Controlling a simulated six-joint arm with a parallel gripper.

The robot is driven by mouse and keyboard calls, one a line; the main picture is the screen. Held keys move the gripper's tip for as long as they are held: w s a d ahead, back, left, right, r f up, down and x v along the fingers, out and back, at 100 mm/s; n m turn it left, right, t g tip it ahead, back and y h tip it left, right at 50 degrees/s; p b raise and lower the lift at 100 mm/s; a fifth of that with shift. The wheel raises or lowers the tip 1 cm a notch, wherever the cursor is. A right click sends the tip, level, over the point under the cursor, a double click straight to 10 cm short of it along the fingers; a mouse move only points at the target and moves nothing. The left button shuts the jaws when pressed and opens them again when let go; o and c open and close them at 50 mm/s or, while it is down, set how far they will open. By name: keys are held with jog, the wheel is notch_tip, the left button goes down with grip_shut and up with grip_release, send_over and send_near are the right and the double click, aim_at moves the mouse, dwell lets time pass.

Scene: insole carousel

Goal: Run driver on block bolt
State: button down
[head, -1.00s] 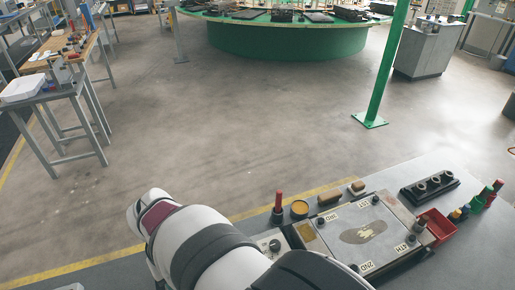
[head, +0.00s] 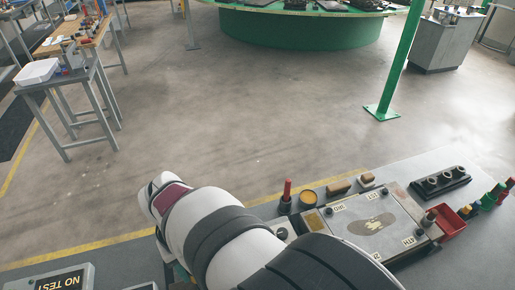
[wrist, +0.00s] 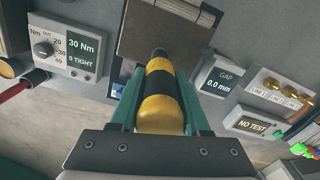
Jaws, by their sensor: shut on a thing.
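My gripper (wrist: 158,88) shows in the wrist view, its two green fingers shut on a yellow and black driver (wrist: 160,112). The driver's dark tip points away from me, toward a dark brown plate or block (wrist: 165,38). I cannot tell whether the tip touches anything, and no bolt shows clearly at it. In the head view my arm hides the gripper and driver. There a grey plate (head: 345,236) with corner bolts and labels such as 1ST and 2ND lies on the bench.
The wrist view shows a torque box (wrist: 70,47) reading 30 Nm and 0 TIGHT, a gap display (wrist: 222,82) reading 0.0 mm, and a NO TEST sign (wrist: 252,125). A red tray (head: 449,222) and black holder (head: 440,183) stand right of the plate. The floor beyond is open.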

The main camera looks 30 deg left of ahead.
jog(key=shift+f, duration=0.95)
dwell(2.4)
dwell(0.4)
jog(key=shift+r, duration=2.8)
